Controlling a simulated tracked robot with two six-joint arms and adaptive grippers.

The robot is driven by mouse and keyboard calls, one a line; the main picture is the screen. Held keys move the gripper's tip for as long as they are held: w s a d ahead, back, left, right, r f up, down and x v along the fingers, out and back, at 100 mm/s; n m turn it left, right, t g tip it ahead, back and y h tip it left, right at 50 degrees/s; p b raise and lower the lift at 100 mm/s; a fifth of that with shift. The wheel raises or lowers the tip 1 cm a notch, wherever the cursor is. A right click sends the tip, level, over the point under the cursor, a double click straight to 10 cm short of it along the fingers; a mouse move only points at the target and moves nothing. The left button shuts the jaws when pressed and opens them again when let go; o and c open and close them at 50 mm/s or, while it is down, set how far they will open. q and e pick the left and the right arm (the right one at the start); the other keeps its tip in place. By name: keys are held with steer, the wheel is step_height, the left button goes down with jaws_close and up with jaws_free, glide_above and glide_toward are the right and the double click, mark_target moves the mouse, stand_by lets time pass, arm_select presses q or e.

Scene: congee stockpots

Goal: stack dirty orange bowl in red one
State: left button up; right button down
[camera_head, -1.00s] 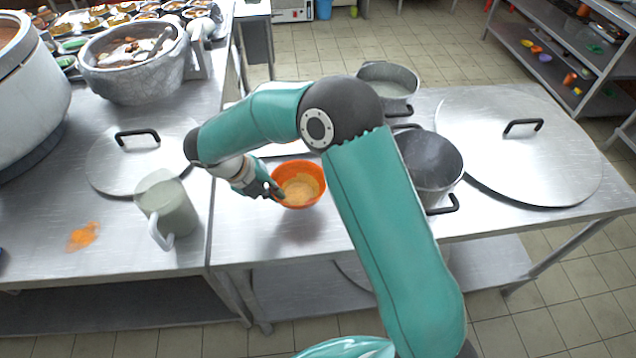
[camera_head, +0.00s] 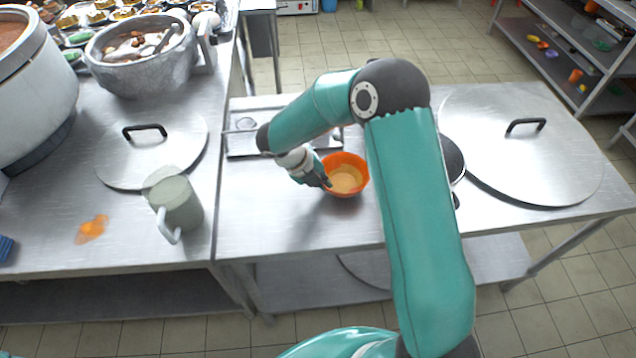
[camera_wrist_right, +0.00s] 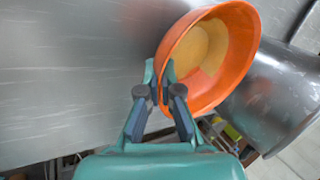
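The orange bowl (camera_head: 357,163) has a pale yellowish residue inside. It is over the right-hand steel table, left of my right arm's upper link. My right gripper (camera_head: 326,183) is at the bowl's left front rim. In the right wrist view the two fingers (camera_wrist_right: 160,78) are closed on the rim of the orange bowl (camera_wrist_right: 237,68). The bowl appears held above the table, but the exact gap is hard to tell. I see no separate red bowl in either view. My left gripper is not in view.
A dark pot (camera_head: 452,158) is mostly hidden behind my right arm; a large lid (camera_head: 500,160) lies to its right. A steel tray (camera_head: 240,150) lies behind the bowl. A grey-green jug (camera_head: 180,205) and orange spill (camera_head: 91,229) are on the left table. The right table's front left is clear.

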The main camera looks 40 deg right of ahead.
steer(key=c, duration=1.3)
jaws_free()
steer(key=shift+r, duration=0.15)
